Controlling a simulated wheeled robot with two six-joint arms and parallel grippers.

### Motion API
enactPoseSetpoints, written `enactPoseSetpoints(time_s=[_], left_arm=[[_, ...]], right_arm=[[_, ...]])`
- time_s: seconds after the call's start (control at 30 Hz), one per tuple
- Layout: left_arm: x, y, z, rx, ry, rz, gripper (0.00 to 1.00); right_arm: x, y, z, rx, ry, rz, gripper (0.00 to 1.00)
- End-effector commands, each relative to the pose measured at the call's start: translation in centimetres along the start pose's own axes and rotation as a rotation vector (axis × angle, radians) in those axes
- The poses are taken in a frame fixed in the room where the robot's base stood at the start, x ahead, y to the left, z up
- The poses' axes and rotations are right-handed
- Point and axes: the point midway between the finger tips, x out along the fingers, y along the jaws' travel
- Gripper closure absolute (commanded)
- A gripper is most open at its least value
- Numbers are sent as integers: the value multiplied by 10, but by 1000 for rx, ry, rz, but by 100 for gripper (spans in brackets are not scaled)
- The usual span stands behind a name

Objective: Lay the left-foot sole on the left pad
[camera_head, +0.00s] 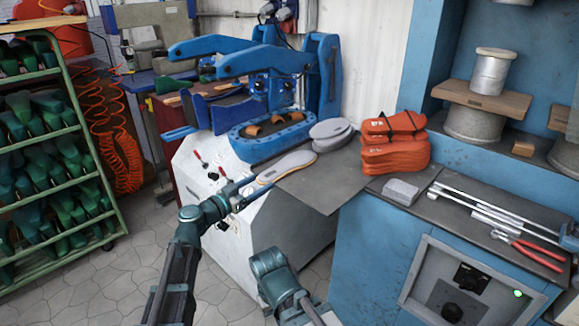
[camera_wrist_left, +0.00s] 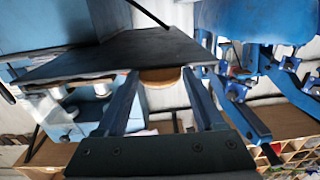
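A sole (camera_head: 287,166) with a grey top and a tan edge reaches across the left edge of the dark mat. My left gripper (camera_head: 264,182) has its fingers on both sides of the sole's near end. In the left wrist view the tan end of the sole (camera_wrist_left: 160,76) fills the gap between the fingertips, which look closed against it. A blue press base (camera_head: 265,145) behind the sole carries brown pads, the left one (camera_head: 252,131) at its near-left side. My right gripper is out of view.
Grey soles (camera_head: 330,130) lie stacked right of the press base. Orange bundles (camera_head: 395,158) and a grey block (camera_head: 400,192) are farther right. The dark mat (camera_head: 325,185) has bare room. Blue press arms (camera_head: 245,62) stand over the pads.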

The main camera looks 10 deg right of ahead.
Motion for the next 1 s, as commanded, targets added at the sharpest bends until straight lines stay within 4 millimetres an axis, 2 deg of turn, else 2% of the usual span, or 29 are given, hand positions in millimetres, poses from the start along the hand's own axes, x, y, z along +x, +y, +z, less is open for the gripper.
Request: enactPoseSetpoints(time_s=[0.03,0.1,0.57,1.0], left_arm=[[0,0,0,0,0,1,59],[0,0,0,0,0,1,70],[0,0,-1,-1,0,1,71],[0,0,-13,-1,0,0,71]], right_arm=[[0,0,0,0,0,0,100],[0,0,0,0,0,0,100],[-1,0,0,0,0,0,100],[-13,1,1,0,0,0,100]])
